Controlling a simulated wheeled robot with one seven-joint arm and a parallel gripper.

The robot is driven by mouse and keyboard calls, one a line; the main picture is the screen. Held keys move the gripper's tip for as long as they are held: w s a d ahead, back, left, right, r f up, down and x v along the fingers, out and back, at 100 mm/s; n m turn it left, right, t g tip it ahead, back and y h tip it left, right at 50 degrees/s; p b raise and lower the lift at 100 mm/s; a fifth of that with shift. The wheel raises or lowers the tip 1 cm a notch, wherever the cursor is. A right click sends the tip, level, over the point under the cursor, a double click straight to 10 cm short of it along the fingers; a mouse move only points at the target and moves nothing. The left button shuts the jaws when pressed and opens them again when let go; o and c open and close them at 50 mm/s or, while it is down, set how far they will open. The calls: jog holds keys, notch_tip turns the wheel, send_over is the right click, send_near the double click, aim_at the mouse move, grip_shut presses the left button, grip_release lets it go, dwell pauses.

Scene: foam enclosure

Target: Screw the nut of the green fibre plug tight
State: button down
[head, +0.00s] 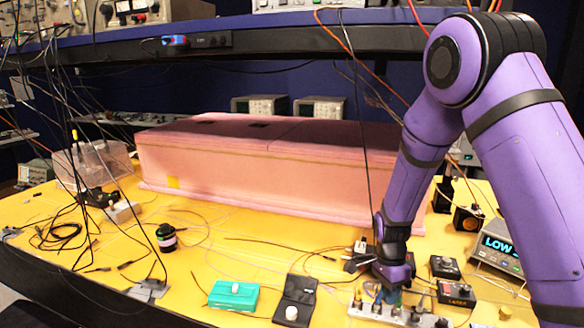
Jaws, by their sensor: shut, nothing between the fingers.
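My purple arm reaches down from the upper right. My gripper (388,291) is low at the front right, pointing down just over the back edge of a pale grey panel (362,310) with several small fittings. Its fingertips are small and dark, and I see nothing held between them. Small green and yellowish bits show around the fingertips. I cannot tell which of them is the green fibre plug or its nut. The gripper hides part of the panel, and I cannot tell whether it touches a plug.
A teal box (233,296) and a black plate with a white knob (295,300) lie left of the panel. Black boxes (455,292) and a lit display unit (497,248) stand to the right. The long pink foam enclosure (270,168) is behind. Loose cables cross the yellow table.

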jog(key=shift+s+d, duration=0.25)
jog(key=shift+s, duration=0.15)
dwell(0.5)
jog(key=shift+w+d, duration=0.1)
jog(key=shift+d, duration=0.2)
dwell(0.3)
jog(key=shift+w, duration=0.15)
jog(key=shift+w+a, duration=0.1)
jog(key=shift+w, duration=0.15)
jog(key=shift+r, duration=3)
